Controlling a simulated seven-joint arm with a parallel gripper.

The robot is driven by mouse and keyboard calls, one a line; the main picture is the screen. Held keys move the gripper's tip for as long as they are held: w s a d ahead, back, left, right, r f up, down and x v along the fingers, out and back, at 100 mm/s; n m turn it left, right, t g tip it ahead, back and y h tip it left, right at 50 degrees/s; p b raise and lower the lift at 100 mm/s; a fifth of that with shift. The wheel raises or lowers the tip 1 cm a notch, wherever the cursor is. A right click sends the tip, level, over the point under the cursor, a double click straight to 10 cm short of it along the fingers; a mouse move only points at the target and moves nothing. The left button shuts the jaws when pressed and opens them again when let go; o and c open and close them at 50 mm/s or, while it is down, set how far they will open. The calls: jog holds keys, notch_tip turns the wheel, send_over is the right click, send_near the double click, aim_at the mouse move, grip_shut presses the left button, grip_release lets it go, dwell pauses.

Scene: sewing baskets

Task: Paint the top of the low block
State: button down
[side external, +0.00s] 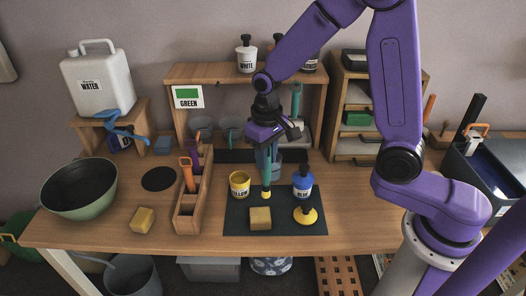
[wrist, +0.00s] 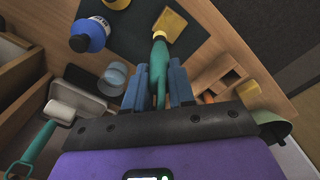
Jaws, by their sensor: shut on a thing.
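My gripper (side external: 266,148) is shut on a teal-handled brush (side external: 267,171) that points down over the dark mat (side external: 238,226). The brush tip is yellow. It also shows in the wrist view, with the brush (wrist: 158,72) between my fingers. The low block (side external: 260,219) is yellowish and sits at the front of the mat. In the wrist view the block (wrist: 172,22) lies just beyond the tip. The tip appears slightly behind the block; I cannot tell whether they touch. An open jar labelled yellow (side external: 239,188) stands left of the brush.
A blue jar (side external: 303,181) and a yellow lid with a dark knob (side external: 305,215) are right of the brush. A wooden tool holder (side external: 188,215), another yellowish block (side external: 142,220) and a green bowl (side external: 80,190) lie left. Shelves stand behind. The table's right front is clear.

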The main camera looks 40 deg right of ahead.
aim_at(265, 175)
jog(key=shift+f, duration=3.25)
jog(key=shift+w+a, duration=0.1)
jog(key=shift+w+a+r, duration=0.1)
jog(key=shift+w+a, duration=0.2)
jog(key=shift+a, duration=0.05)
jog(key=shift+w+a, duration=0.35)
jog(key=shift+a, duration=0.1)
jog(key=shift+w+a, duration=0.4)
jog(key=shift+a, duration=0.05)
jog(key=shift+s+d, duration=0.1)
jog(key=shift+d, duration=0.05)
